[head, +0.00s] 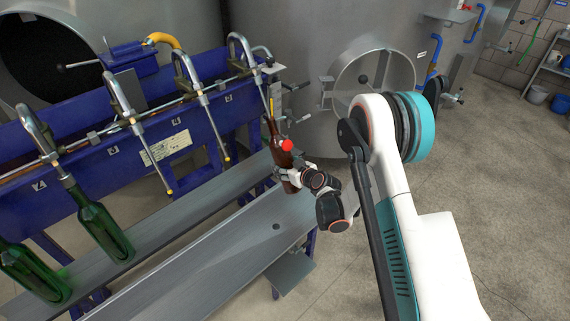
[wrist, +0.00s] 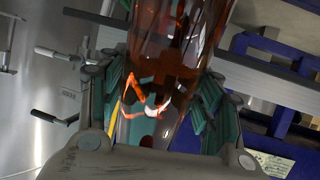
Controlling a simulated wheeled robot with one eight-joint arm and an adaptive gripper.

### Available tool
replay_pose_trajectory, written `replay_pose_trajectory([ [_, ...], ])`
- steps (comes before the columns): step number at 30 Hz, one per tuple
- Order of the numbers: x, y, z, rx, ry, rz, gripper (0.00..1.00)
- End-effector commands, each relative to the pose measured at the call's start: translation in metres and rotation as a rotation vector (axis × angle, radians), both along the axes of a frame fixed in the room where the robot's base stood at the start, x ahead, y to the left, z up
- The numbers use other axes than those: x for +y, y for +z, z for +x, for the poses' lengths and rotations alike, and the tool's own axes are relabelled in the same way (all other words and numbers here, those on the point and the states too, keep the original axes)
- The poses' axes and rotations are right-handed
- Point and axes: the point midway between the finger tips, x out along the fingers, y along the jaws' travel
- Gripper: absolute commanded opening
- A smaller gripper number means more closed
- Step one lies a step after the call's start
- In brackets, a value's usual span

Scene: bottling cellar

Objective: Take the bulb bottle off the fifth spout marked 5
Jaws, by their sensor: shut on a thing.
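The bulb bottle is a brown glass bottle (head: 278,157), tilted a little, under the rightmost spout (head: 240,48) of the blue rack in the head view. A bright red round patch shows on its side. Its neck lies at the lower end of the thin spout tube; I cannot tell how far the tube reaches inside. My gripper (head: 290,177) is shut on the bottle's lower body from the right. In the wrist view the brown glass (wrist: 178,60) stands between the two finger pads of my gripper (wrist: 165,112).
Two green bottles (head: 104,230) stand at the left on the grey shelf (head: 190,205). Two spouts between them and the brown bottle hang empty with yellow tips. A grey rail (head: 200,275) runs in front. A steel tank (head: 310,60) stands behind; the floor at right is clear.

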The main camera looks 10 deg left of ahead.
Motion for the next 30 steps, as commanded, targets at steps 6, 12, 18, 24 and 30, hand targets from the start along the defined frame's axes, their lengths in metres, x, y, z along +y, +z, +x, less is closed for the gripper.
replay_pose_trajectory([
  [6, -0.001, -0.003, -0.001, -0.001, -0.001, 0.002, 0.00],
  [12, -0.001, -0.003, -0.001, -0.001, -0.001, 0.002, 0.00],
  [18, -0.002, -0.005, -0.002, -0.001, -0.001, 0.002, 0.00],
  [24, -0.004, -0.012, -0.004, -0.001, -0.001, 0.002, 0.00],
  [30, -0.007, -0.018, -0.006, -0.001, -0.001, 0.002, 0.00],
])
